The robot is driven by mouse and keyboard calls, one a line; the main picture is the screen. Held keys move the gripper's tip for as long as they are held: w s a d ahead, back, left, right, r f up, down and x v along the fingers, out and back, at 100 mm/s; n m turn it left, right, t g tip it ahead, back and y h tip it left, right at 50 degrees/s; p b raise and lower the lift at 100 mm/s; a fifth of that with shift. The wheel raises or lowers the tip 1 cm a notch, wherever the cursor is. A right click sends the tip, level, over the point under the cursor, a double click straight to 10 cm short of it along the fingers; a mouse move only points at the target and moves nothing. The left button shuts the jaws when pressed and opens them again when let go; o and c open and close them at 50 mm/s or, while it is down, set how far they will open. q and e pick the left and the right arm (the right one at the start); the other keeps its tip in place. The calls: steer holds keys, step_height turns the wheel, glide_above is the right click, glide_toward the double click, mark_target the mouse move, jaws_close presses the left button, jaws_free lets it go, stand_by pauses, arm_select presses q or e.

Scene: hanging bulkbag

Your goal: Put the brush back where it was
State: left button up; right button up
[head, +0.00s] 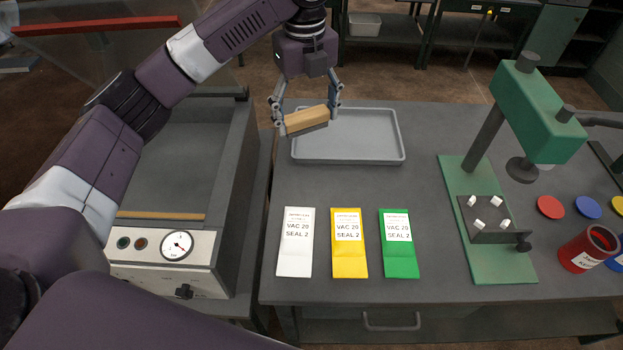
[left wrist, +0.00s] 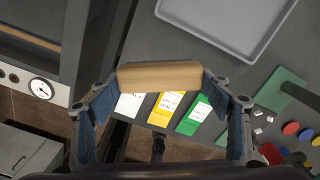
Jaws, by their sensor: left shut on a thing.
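The brush (head: 306,119) is a wooden block with a dark underside. My left gripper (head: 306,112) is shut on it, one finger at each end, and holds it up over the left part of the grey tray (head: 398,154). In the left wrist view the brush (left wrist: 160,76) spans between the fingertips of my left gripper (left wrist: 160,86). The tray's near corner shows at the top of that view (left wrist: 200,28). My right gripper is in neither view.
White, yellow (head: 348,262) and green packets lie on the grey table. A vacuum machine with a gauge (head: 177,245) stands left. A green press (head: 540,110) stands right, near coloured discs and a red tin (head: 588,250). The tray looks empty.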

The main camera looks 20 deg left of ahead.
arm_select(q)
steer(key=m, duration=0.1)
steer(key=w+m, duration=0.2)
steer(key=m, duration=0.1)
steer(key=shift+d+r, duration=0.15)
steer(key=shift+r, duration=0.2)
steer(key=shift+f+m, duration=0.1)
steer(key=shift+m, duration=0.5)
step_height(320, 180, down, 15)
steer(key=p, duration=0.2)
steer(key=shift+r+p, duration=0.2)
steer(key=shift+p, duration=0.2)
step_height(320, 180, down, 5)
steer(key=shift+r+p, duration=0.1)
steer(key=shift+p, duration=0.35)
steer(key=shift+w, duration=0.1)
steer(key=shift+f, duration=0.2)
steer(key=shift+f, duration=0.15)
steer(key=o, duration=1)
